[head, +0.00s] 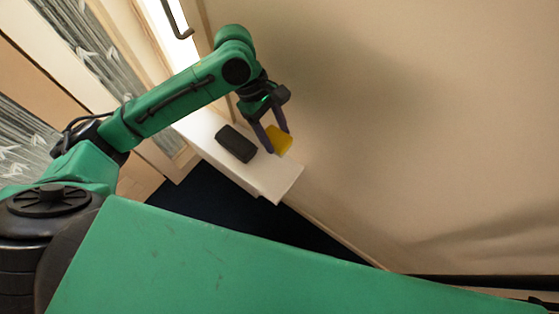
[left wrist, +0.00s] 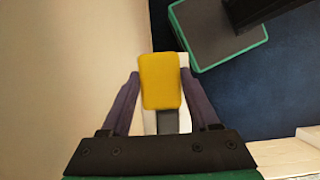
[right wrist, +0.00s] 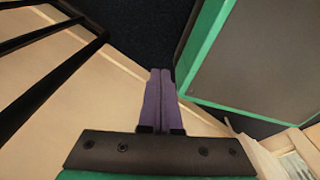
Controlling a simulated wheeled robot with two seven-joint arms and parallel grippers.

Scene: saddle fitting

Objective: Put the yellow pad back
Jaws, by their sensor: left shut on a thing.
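The yellow pad (head: 281,141) is between the fingers of my left gripper (head: 276,143), at the white shelf by the wall. My left gripper is shut on it. In the left wrist view the yellow pad (left wrist: 160,82) sits upright in the picture between the two purple fingers (left wrist: 160,88), with the white shelf behind it. Whether the pad touches the shelf I cannot tell. My right gripper (right wrist: 160,75) shows only in the right wrist view, its purple fingers together with nothing between them.
The narrow white shelf (head: 277,183) carries a dark grey block (head: 236,144) left of the pad. A beige wall (head: 400,130) stands close on the right. Dark blue floor (head: 205,191) lies below. In the right wrist view, dark rails (right wrist: 50,60) are at the upper left.

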